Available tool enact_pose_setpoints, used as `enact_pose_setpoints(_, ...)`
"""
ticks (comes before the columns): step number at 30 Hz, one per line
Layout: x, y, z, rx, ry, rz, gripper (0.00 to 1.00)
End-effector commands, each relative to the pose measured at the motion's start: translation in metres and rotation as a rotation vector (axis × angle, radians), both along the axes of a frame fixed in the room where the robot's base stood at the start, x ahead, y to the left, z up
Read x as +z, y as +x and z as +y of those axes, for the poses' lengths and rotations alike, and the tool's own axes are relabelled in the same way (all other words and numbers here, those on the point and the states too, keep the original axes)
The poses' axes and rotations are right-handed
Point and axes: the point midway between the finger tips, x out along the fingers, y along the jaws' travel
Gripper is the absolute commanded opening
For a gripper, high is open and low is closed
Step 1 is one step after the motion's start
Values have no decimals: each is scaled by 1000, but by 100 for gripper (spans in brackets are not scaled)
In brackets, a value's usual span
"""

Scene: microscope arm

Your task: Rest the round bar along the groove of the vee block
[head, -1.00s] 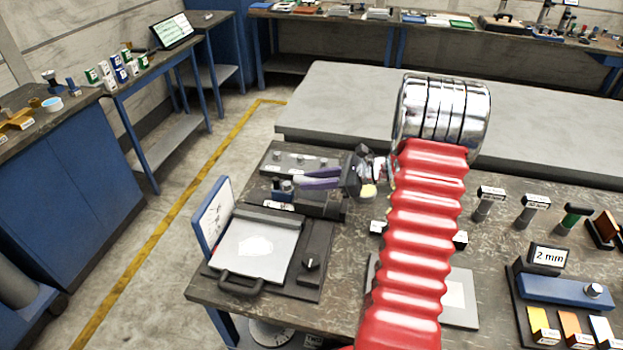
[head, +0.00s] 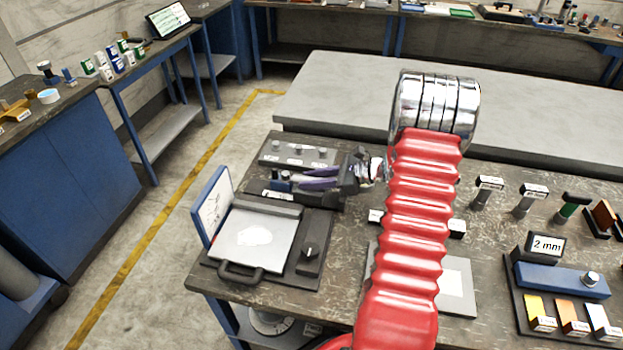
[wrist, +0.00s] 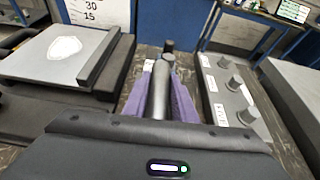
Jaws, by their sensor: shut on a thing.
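My gripper (head: 318,178) has purple fingers and is at the left of the near bench. It points left in the head view, low over a dark base (head: 315,202). In the wrist view the purple fingers (wrist: 160,97) are closed along both sides of a grey round bar (wrist: 158,92). The bar lies lengthwise between them, and its far end sticks out past the fingertips. A small blue and dark part shows just beyond the fingertips in the head view. I cannot make out the vee block's groove, or whether the bar touches it; fingers and bar cover that spot.
A tray with several small posts (head: 298,152) lies just behind my gripper. A flat plate fixture (head: 250,240) with an upright blue-backed sign (head: 212,207) stands in front. Labelled tools and a "2 mm" sign (head: 545,245) are at the right.

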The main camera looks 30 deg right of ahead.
Motion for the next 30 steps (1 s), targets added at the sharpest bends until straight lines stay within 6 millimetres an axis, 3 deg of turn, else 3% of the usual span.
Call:
enact_pose_setpoints(4, 1, 0, 0, 0, 0, -2, 0)
enact_pose_setpoints(5, 1, 0, 0, 0, 0, -2, 26)
enact_pose_setpoints(13, 0, 0, 0, 0, 1, -1, 45)
enact_pose_setpoints(23, -1, -2, 0, 2, 1, 4, 46)
enact_pose_setpoints(30, 8, -17, -14, -1, 1, 2, 46)
